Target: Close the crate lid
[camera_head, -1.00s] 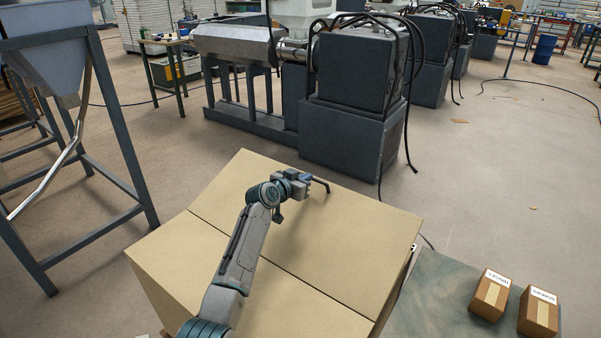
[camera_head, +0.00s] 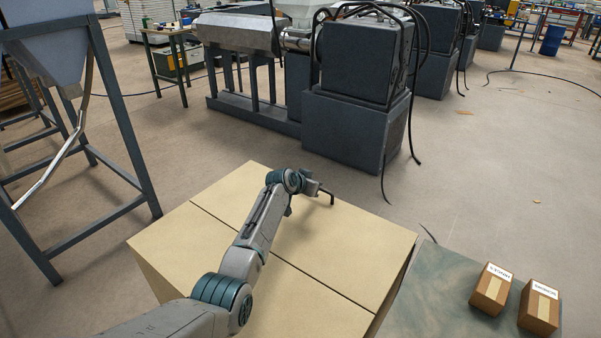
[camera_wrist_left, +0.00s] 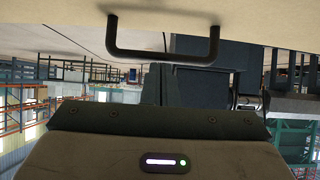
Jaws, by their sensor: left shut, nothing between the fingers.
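The crate is a large tan box (camera_head: 158,276) in the lower middle of the head view. Its top has two panels split by a seam. The far panel, the lid (camera_head: 350,238), looks flat and about level with the near one. A dark bar handle (camera_head: 329,195) stands on the lid near its far edge; it also shows in the left wrist view (camera_wrist_left: 163,57). My left gripper (camera_head: 313,188) is shut and empty beside the handle, over the lid. Its fingers are mostly hidden behind my wrist. My right gripper is out of view.
Two small labelled cartons (camera_head: 491,288) and (camera_head: 539,306) sit on a greenish surface (camera_head: 437,300) right of the crate. Grey machines (camera_head: 357,125) stand behind it, and a hopper frame (camera_head: 130,140) stands at left. The floor between is open.

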